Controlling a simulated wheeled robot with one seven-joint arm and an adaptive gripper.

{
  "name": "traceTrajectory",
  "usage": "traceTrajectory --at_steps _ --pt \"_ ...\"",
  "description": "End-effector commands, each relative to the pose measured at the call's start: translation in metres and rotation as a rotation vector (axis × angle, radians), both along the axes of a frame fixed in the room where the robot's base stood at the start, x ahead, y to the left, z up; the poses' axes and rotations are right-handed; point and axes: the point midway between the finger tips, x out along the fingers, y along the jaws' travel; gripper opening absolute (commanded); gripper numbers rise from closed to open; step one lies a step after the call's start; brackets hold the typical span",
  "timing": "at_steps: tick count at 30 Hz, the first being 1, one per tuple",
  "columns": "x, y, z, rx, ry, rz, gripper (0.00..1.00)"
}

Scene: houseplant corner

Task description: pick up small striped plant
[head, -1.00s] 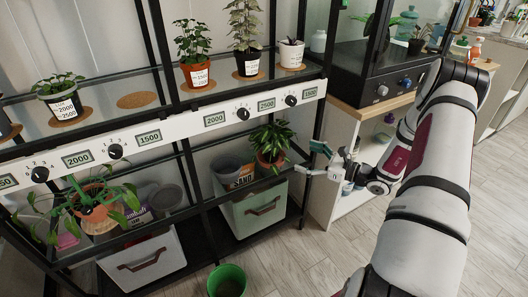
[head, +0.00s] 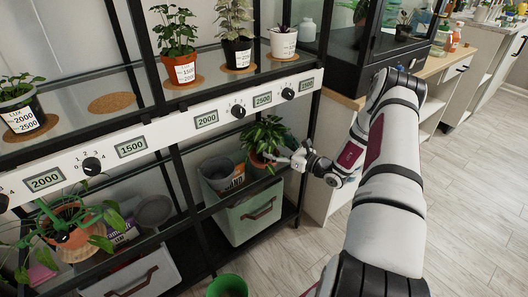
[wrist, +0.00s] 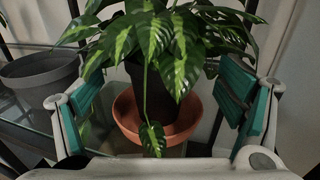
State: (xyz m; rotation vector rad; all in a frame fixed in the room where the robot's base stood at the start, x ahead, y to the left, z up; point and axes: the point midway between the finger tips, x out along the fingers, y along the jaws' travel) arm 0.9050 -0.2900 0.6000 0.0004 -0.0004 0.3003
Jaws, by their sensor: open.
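A leafy plant (head: 264,134) with pale streaks on its green leaves stands on the lower shelf, right of the grey pot. In the wrist view the plant (wrist: 172,38) fills the middle, with a dark pot (wrist: 150,97) inside a terracotta bowl (wrist: 127,112). One leaf hangs down over the bowl. My gripper (head: 277,159) is at the plant's right front, and its teal finger pads are wide apart. In the wrist view my gripper (wrist: 162,108) has a pad on either side of the plant, with nothing gripped. A small plant in a white pot (head: 283,45) stands on the upper shelf.
A grey pot (wrist: 38,83) stands close left of the plant. A dial rail (head: 165,137) runs above the lower shelf. Black rack posts (head: 188,197) and a wooden-topped cabinet (head: 318,165) flank the space. A green bucket (head: 228,287) is on the floor.

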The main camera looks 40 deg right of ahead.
Motion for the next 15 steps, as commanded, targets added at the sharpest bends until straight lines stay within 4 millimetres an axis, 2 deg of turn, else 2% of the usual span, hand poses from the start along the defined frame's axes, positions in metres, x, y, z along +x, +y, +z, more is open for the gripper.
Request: traceTrajectory --at_steps 7,15 --pt "0.013 0.004 0.000 -0.001 0.000 0.001 0.88" --pt "0.048 0.016 -0.002 -0.002 -0.001 0.001 0.88"
